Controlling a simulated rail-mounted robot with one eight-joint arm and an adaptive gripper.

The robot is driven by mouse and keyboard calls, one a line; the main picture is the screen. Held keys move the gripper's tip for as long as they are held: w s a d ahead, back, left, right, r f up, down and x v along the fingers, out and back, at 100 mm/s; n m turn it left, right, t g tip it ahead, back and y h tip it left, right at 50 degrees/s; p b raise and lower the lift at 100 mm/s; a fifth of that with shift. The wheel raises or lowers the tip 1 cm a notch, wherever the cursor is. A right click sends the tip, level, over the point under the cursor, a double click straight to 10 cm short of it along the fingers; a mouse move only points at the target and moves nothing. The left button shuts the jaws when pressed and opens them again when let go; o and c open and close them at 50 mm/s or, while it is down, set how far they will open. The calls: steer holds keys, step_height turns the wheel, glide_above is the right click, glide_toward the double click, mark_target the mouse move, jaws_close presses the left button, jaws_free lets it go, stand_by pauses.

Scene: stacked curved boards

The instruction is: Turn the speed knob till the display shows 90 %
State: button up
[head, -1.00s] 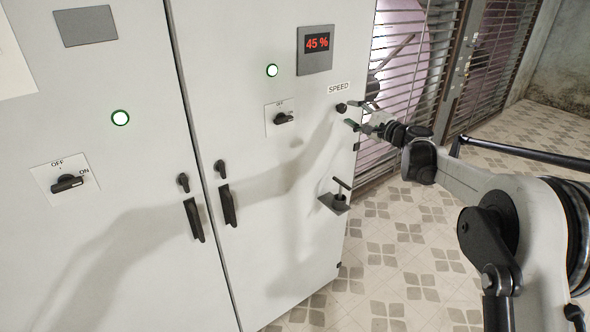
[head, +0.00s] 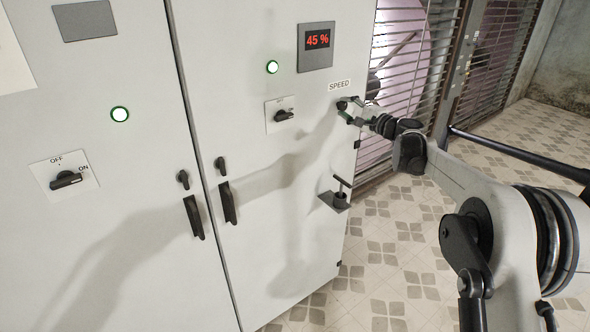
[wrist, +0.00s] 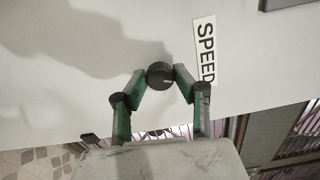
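The speed knob (head: 341,106) is a small round black knob on the right cabinet door, beside the "SPEED" label (head: 339,86). In the wrist view the knob (wrist: 159,75) has a small pale mark near its lower edge. My gripper (head: 350,110) is at the knob. In the wrist view the green fingers of my gripper (wrist: 161,77) stand on either side of it, very close; I cannot tell if they touch it.
A black rotary switch (head: 284,115) and a lit green lamp (head: 272,67) sit left of the knob. Door handles (head: 228,203) and a small shelf-like bracket with a T-shaped piece (head: 337,195) stick out lower down. A slatted metal grille (head: 405,75) stands right of the cabinet.

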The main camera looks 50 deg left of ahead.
steer(key=shift+m, duration=0.3)
steer(key=shift+m+b, duration=0.7)
steer(key=shift+m, duration=0.7)
steer(key=shift+m, duration=0.4)
steer(key=shift+m+b, duration=0.3)
steer(key=shift+m, duration=0.2)
steer(key=m+b, duration=0.1)
steer(key=m, duration=0.2)
steer(key=shift+m, duration=0.4)
